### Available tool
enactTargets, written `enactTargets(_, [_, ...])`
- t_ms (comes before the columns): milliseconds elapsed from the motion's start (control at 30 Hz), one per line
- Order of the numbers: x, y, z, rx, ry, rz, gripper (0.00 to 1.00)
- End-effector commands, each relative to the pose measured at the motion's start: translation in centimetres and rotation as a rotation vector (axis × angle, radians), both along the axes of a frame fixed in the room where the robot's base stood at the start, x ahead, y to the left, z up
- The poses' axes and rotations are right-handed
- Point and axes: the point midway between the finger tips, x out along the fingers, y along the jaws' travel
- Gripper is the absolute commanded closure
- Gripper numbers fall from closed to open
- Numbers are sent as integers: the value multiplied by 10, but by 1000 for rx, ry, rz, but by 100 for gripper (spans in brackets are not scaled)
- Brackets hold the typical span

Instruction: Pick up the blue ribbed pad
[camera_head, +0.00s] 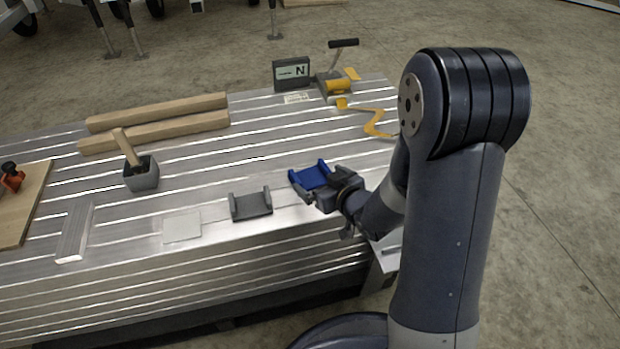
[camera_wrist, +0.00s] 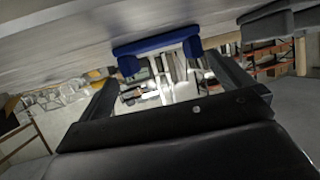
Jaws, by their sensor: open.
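The blue ribbed pad (camera_head: 312,177) lies on the slatted aluminium trailer bed (camera_head: 230,160), near its front right. It has raised ends. In the wrist view the blue pad (camera_wrist: 155,46) shows just beyond my fingers, roughly between them. My gripper (camera_head: 318,192) is at the pad's near side, and partly hides it in the head view. In the wrist view my gripper (camera_wrist: 168,88) is open, its two dark fingers apart with nothing clearly held between them. I cannot tell whether the fingers touch the pad.
A grey pad of like shape (camera_head: 250,205) lies just left of the blue one. Bare bed lies behind the blue pad.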

Motion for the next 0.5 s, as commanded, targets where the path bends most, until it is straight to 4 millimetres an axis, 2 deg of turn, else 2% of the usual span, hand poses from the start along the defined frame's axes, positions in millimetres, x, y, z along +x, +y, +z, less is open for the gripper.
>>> enactTargets(267, [25, 15, -18, 0, 0, 2, 0])
enactTargets(500, [40, 24, -21, 0, 0, -1, 0])
